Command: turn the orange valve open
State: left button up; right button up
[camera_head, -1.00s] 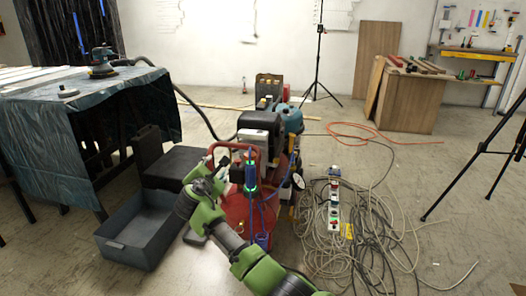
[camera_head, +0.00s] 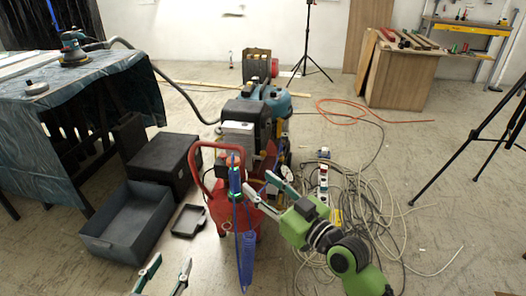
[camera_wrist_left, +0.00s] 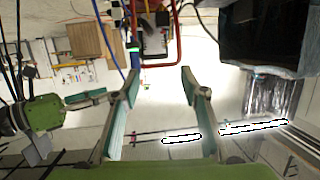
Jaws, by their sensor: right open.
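The red tank (camera_head: 222,205) with its curved red handle stands upright at the centre of the head view. A blue, green-ringed tool (camera_head: 235,180) and a coiled blue hose (camera_head: 246,262) hang at its front. I cannot clearly make out the orange valve; a small orange spot shows at the tool's top. My right gripper (camera_head: 263,187) is open just right of the tank, its fingers pointing at it. My left gripper (camera_head: 171,260) is open and empty at the bottom, in front of the tank and lower. In the left wrist view its spread fingers (camera_wrist_left: 160,74) have nothing between them.
An open grey bin (camera_head: 125,245), a black case (camera_head: 165,165) and a small black tray (camera_head: 188,221) lie left of the tank. Tangled cables (camera_head: 365,225) cover the floor to the right. A covered table (camera_head: 110,90) is at left, a tripod (camera_head: 500,130) at right.

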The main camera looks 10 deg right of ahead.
aim_at(237, 164)
jog(key=shift+g, duration=0.3)
jog(key=x, duration=0.2)
jog(key=b+x, duration=0.1)
jog(key=x, duration=0.4)
jog(key=shift+w+d+f, duration=0.1)
jog(key=shift+w+f, duration=0.1)
jog(key=shift+w, duration=0.2)
jog(key=b+x, duration=0.1)
jog(key=x, duration=0.4)
jog(key=shift+w+b, duration=0.25)
jog(key=shift+b, duration=0.05)
jog(key=shift+w+a, duration=0.2)
pick_arm(q)
notch_tip(237, 164, up, 12)
jog(key=w+d+t+h, duration=0.1)
jog(key=d+t+h, duration=0.1)
jog(key=t, duration=0.4)
jog(key=shift+d+r+h, duration=0.25)
jog(key=shift+d+h, duration=0.05)
pick_arm(e)
jog(key=shift+c, duration=0.4)
jog(key=c, duration=1)
